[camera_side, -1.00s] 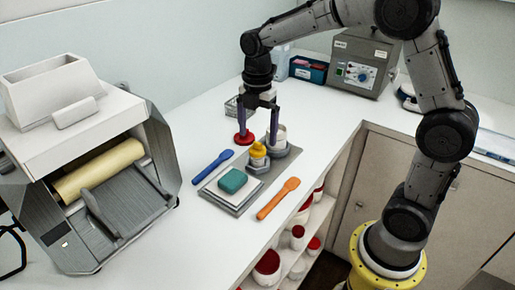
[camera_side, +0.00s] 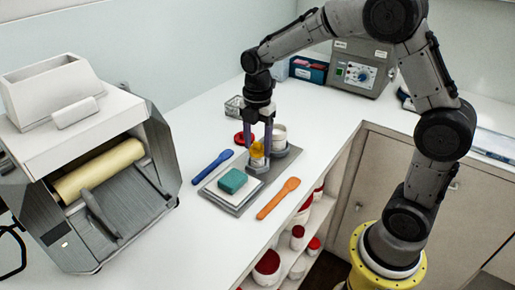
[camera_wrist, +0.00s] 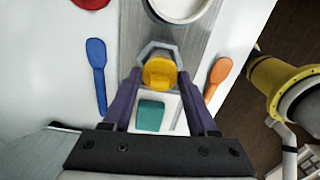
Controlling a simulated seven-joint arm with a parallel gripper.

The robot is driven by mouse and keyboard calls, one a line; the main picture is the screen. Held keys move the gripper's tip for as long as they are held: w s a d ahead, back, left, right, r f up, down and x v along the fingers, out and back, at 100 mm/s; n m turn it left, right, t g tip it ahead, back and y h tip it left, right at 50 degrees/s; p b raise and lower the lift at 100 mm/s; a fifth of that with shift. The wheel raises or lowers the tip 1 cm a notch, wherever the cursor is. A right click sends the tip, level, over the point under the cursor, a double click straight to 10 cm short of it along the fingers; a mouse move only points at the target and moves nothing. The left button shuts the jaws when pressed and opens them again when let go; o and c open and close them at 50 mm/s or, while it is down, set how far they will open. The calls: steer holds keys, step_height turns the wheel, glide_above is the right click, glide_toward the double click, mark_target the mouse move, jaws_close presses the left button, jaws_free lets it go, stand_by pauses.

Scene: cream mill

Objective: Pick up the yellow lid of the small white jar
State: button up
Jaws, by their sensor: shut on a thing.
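The yellow lid (camera_side: 257,150) is on the small white jar (camera_side: 257,162), which stands on a grey tray (camera_side: 275,166). My gripper (camera_side: 258,148) points down over the jar, with one purple finger on each side of the lid. In the wrist view the lid (camera_wrist: 159,73) sits between the fingertips of my gripper (camera_wrist: 160,76), which is shut on it. The jar's body is mostly hidden below the lid in the wrist view. I cannot tell any gap between lid and jar.
A larger white jar (camera_side: 279,133) stands just behind, and a red lid (camera_side: 243,138) lies to the left. A blue spatula (camera_side: 211,166), a teal block (camera_side: 232,180) on a white pad and an orange spatula (camera_side: 278,199) lie near. A roller mill (camera_side: 90,165) stands left.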

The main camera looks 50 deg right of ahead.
mark_target(259, 143)
steer(key=shift+c, duration=0.4)
steer(key=shift+r, duration=0.1)
steer(key=shift+r, duration=0.2)
steer(key=r, duration=0.3)
steer(key=shift+s+r, duration=0.15)
steer(key=shift+s, duration=0.1)
steer(key=s+a+r, duration=0.1)
steer(key=s+r, duration=0.8)
steer(key=s, duration=0.4)
steer(key=shift+s+r, duration=0.25)
steer(key=shift+r, duration=0.05)
steer(key=shift+a+r, duration=0.1)
steer(key=shift+r, duration=0.8)
